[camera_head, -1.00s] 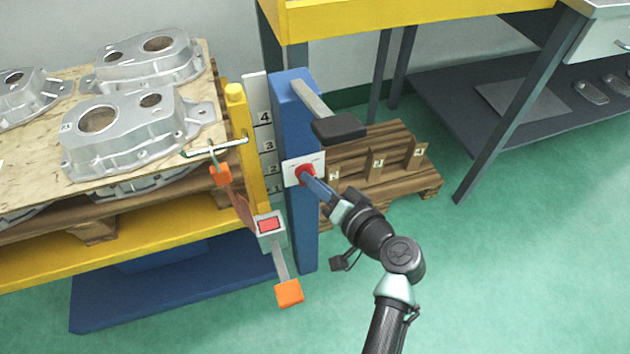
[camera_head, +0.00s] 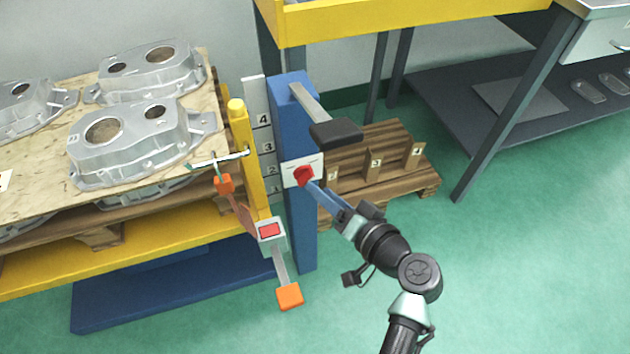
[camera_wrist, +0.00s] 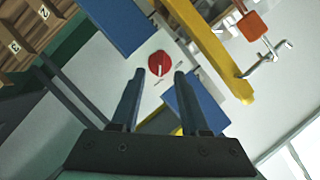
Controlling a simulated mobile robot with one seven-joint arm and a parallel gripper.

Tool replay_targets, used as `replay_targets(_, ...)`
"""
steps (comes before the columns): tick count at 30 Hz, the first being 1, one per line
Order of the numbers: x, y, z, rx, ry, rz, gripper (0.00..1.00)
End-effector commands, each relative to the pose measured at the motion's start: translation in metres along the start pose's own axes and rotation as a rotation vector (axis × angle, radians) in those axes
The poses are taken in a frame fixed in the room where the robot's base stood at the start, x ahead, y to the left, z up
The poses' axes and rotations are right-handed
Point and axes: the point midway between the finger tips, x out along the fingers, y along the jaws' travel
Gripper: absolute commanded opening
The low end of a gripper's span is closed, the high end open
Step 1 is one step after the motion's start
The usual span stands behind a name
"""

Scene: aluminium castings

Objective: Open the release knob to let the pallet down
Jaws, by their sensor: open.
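The red release knob (camera_head: 303,175) sits on a white plate (camera_head: 290,171) on the blue column (camera_head: 296,232). In the wrist view the knob (camera_wrist: 158,64) shows a pale bar across its face, beyond my fingertips. My gripper (camera_head: 311,187) is open and empty, with its fingers pointing at the knob; in the wrist view a gap separates the fingertips (camera_wrist: 158,74). The knob appears apart from the fingers. The pallet (camera_head: 55,212) carries several aluminium castings (camera_head: 130,142) on a wooden board, on the yellow lift platform (camera_head: 150,240) left of the column.
A numbered scale (camera_head: 266,147) and yellow post (camera_head: 245,150) stand beside the column. A black-padded lever (camera_head: 336,132) juts out above the knob. An orange-ended pedal (camera_head: 289,296) hangs below left. A wooden rack (camera_head: 390,165) is behind right. Green floor at right is clear.

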Motion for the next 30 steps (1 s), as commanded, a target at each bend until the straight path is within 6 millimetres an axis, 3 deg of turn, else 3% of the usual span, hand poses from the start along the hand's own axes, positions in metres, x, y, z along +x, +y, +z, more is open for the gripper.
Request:
replay_targets(6, -0.051, -0.001, -0.001, 0.003, 0.001, 0.003, 0.45)
replay_targets(12, -0.081, -0.001, -0.001, 0.002, 0.0, 0.002, 0.45)
replay_targets(18, -0.091, 0.0, 0.0, 0.002, -0.001, 0.0, 0.45)
replay_targets(30, -0.091, 0.0, 0.001, 0.001, -0.001, 0.0, 0.45)
